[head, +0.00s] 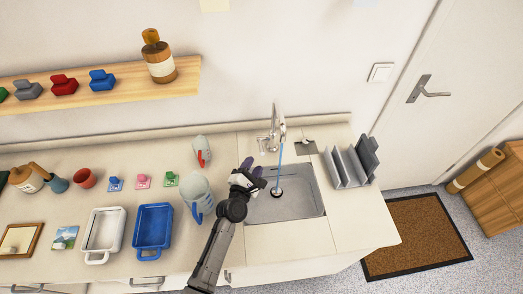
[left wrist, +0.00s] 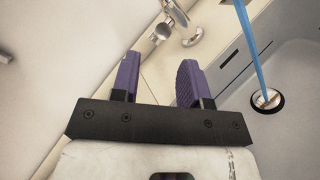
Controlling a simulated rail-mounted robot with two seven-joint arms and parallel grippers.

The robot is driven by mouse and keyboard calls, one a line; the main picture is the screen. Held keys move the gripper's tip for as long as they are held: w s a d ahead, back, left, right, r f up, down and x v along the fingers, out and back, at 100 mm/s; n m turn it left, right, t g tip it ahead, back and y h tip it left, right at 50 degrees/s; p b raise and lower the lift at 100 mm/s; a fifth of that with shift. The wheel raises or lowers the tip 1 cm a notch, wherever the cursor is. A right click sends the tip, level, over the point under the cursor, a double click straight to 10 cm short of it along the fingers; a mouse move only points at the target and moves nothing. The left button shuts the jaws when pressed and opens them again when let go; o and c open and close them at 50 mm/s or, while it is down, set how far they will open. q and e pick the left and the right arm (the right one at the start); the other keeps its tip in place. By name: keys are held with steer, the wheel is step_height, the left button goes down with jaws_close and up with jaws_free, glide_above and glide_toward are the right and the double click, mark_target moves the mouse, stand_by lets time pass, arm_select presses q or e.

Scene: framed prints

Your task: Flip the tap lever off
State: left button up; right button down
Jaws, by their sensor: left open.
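The chrome tap (head: 277,125) stands behind the sink (head: 290,198). A blue stream of water (head: 280,165) runs from its spout down to the drain. In the left wrist view the lower part of the tap (left wrist: 183,25) shows at the top, with the water stream (left wrist: 249,45) and the drain (left wrist: 267,100) to the right. The small lever cannot be told clearly from the tap body. My left gripper (head: 252,168) is at the sink's left edge, in front of and left of the tap. Its purple fingers (left wrist: 158,75) are apart and empty, not touching the tap. My right gripper is not in view.
A pale blue pitcher (head: 199,192) stands just left of my left gripper, and a white and red bottle (head: 202,150) stands behind it. A grey rack (head: 350,164) stands right of the sink. A blue tray (head: 153,226) and white tray (head: 103,232) lie further left.

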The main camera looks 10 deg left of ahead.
mark_target(261, 148)
arm_select(q)
steer(key=b+x, duration=0.1)
steer(key=x, duration=0.5)
steer(key=shift+w+d+b, duration=0.1)
steer(key=shift+w+b, duration=0.15)
steer(key=shift+b, duration=0.15)
steer(key=shift+w+d, duration=0.15)
steer(key=shift+w, duration=0.5)
steer(key=c, duration=0.7)
jaws_close()
